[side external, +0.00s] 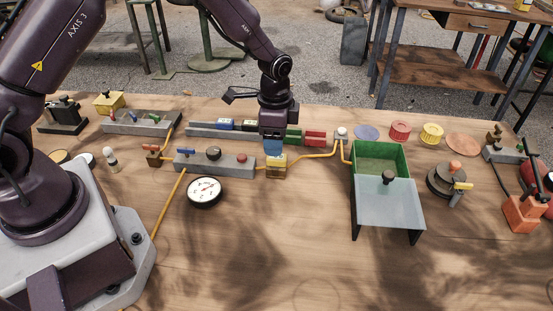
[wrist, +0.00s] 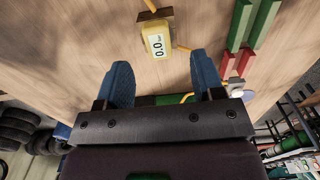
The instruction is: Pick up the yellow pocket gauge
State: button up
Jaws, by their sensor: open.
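The yellow pocket gauge (side external: 277,168) is a small yellow block at the right end of a grey bar, on the wooden table. In the wrist view the gauge (wrist: 157,43) shows a white display reading 0.0 and lies beyond my fingertips, roughly in line with the gap between them. My gripper (side external: 274,150) has blue fingers and is just above the gauge in the side view, where the fingers overlap its top edge. In the wrist view my gripper (wrist: 161,70) is open, with nothing between the fingers. I cannot tell whether the fingers touch the gauge.
A grey bar (side external: 228,169) with knobs lies left of the gauge, with a round dial (side external: 205,191) in front. Red and green blocks (side external: 315,138) sit behind on a rail. A green tray (side external: 404,160) with a translucent panel (side external: 390,205) stands right. The front middle table is clear.

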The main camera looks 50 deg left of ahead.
aim_at(277, 163)
jog(key=f, duration=0.5)
jog(key=shift+d+f, duration=0.15)
jog(key=shift+d, duration=0.05)
jog(key=c, duration=1.1)
